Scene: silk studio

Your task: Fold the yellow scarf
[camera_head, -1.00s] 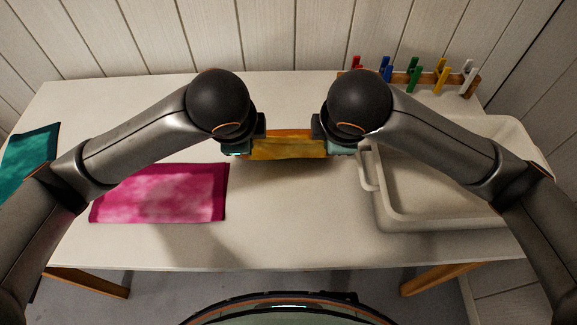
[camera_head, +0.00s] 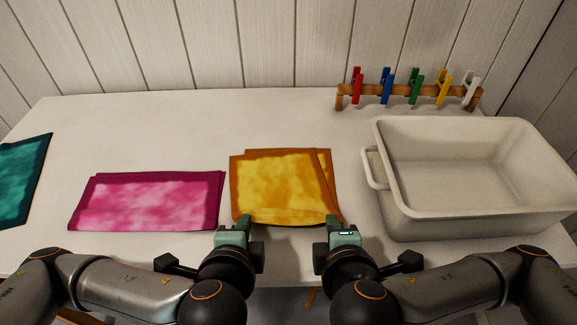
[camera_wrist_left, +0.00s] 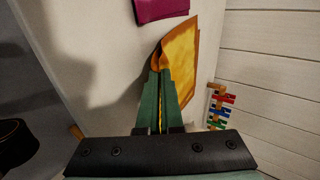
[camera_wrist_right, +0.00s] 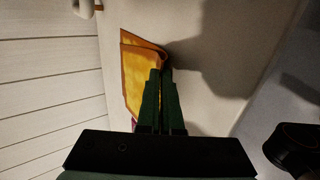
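The yellow scarf (camera_head: 285,185) lies doubled over on the table between the pink cloth and the tub, with its layers slightly offset at the right and back. My left gripper (camera_head: 238,222) is at its near left corner, and my right gripper (camera_head: 337,222) is at its near right corner. In the left wrist view the fingers are closed on the edge of the scarf (camera_wrist_left: 183,60), which curls up at the tips. In the right wrist view the fingers are also closed on the scarf's corner (camera_wrist_right: 138,70).
A folded pink cloth (camera_head: 150,200) lies left of the scarf, and a teal cloth (camera_head: 20,180) lies at the far left. A white tub (camera_head: 480,215) with a handle stands at the right. A wooden rack (camera_head: 400,92) with coloured clothespins stands behind. The table's back middle is clear.

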